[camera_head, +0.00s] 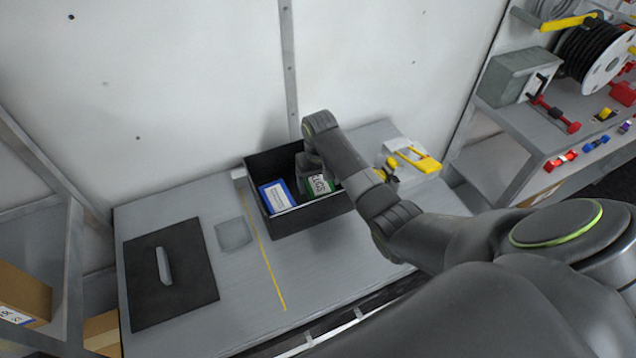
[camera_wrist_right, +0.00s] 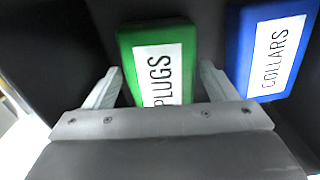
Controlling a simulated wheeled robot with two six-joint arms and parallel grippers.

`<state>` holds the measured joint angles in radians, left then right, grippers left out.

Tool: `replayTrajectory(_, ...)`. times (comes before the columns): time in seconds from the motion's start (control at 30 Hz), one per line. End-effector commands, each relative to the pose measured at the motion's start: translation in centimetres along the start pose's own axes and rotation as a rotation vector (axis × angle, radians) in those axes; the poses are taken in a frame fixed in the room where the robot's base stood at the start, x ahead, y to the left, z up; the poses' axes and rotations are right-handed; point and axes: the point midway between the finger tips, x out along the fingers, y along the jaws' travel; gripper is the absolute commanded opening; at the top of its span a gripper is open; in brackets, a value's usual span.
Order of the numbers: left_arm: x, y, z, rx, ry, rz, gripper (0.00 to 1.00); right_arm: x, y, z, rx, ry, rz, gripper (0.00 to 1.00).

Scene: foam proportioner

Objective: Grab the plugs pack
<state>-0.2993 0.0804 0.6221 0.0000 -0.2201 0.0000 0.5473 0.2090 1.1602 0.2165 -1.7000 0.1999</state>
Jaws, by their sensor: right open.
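The plugs pack (camera_head: 318,183) is a green box with a white label reading PLUGS. It lies in the black bin (camera_head: 312,217), partly hidden by my right gripper in the head view. In the right wrist view the green plugs pack (camera_wrist_right: 151,52) sits between the two fingers of my right gripper (camera_wrist_right: 160,85). The fingers are apart, one on each side of the pack; I cannot tell whether they touch it. The blue collars pack (camera_head: 276,196) lies in the same bin, and in the wrist view (camera_wrist_right: 275,50) it is just right of the right finger. My left gripper is out of view.
The bin stands on a grey bench (camera_head: 190,200) near the wall. A black mat (camera_head: 190,290) with a grey handle lies at the left. A yellow tool (camera_head: 418,160) lies right of the bin. Shelves stand at both sides. The bench front is clear.

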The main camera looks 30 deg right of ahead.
Motion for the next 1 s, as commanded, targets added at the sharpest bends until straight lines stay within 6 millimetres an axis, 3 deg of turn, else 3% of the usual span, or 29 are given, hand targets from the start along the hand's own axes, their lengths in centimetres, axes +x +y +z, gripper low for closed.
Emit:
replayTrajectory(0.17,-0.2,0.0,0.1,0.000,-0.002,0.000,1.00,1.4,0.0,0.0,0.000,0.000,-0.001,0.79)
replayTrajectory(0.4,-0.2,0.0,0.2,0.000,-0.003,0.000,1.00,1.6,0.0,0.0,-0.001,0.000,0.000,0.79)
replayTrajectory(0.7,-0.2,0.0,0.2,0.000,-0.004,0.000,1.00,1.6,0.0,0.0,0.000,0.001,0.000,0.41)
replayTrajectory(1.0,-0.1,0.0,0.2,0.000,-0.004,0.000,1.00,1.4,0.0,0.0,-0.001,0.003,0.000,0.41)
